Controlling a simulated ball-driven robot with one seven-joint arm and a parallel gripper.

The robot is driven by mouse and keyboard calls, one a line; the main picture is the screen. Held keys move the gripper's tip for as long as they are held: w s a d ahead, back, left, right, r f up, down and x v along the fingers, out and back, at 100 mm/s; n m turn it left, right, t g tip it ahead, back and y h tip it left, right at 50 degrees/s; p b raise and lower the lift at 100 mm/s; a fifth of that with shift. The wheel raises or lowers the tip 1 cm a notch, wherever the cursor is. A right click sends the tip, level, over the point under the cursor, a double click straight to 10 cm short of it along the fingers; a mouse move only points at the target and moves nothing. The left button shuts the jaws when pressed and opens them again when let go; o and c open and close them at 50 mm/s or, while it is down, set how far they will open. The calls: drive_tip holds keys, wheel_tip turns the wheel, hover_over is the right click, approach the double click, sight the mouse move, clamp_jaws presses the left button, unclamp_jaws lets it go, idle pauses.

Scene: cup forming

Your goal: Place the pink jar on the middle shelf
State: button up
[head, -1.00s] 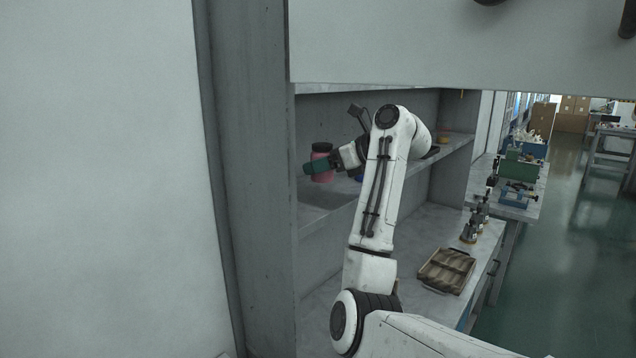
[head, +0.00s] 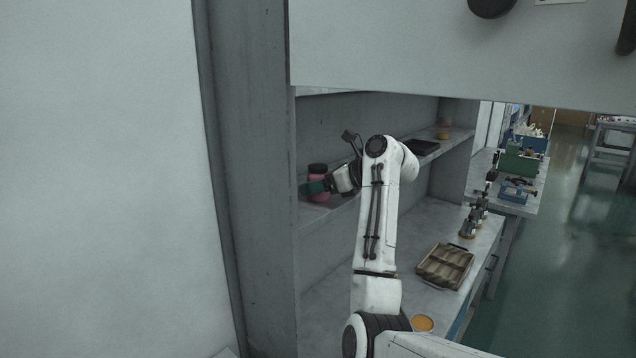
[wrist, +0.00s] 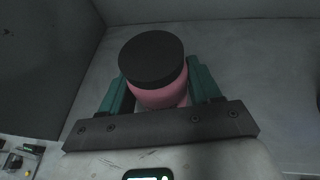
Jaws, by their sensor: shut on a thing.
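The pink jar (head: 319,172) with a dark lid is upright at the left end of the middle shelf (head: 455,138). In the wrist view the jar (wrist: 160,92) sits between the two green fingers of my gripper (wrist: 160,95), which is shut on it. In the head view my gripper (head: 316,187) covers part of the jar. I cannot tell whether the jar's base touches the shelf.
A dark tray (head: 422,147) and a small orange jar (head: 443,134) are farther right on the same shelf. The lower counter holds a brown sectioned tray (head: 445,265), an orange-topped item (head: 422,323) and metal fixtures (head: 470,222). A grey upright panel (head: 262,200) stands close on the left.

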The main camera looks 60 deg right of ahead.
drive_tip(key=o, duration=1.2)
drive_tip(key=shift+r, duration=0.15)
drive_tip(key=b+v, duration=0.1)
drive_tip(key=v, duration=1.1)
drive_tip(key=shift+b, duration=0.4)
drive_tip(key=shift+a, duration=0.1)
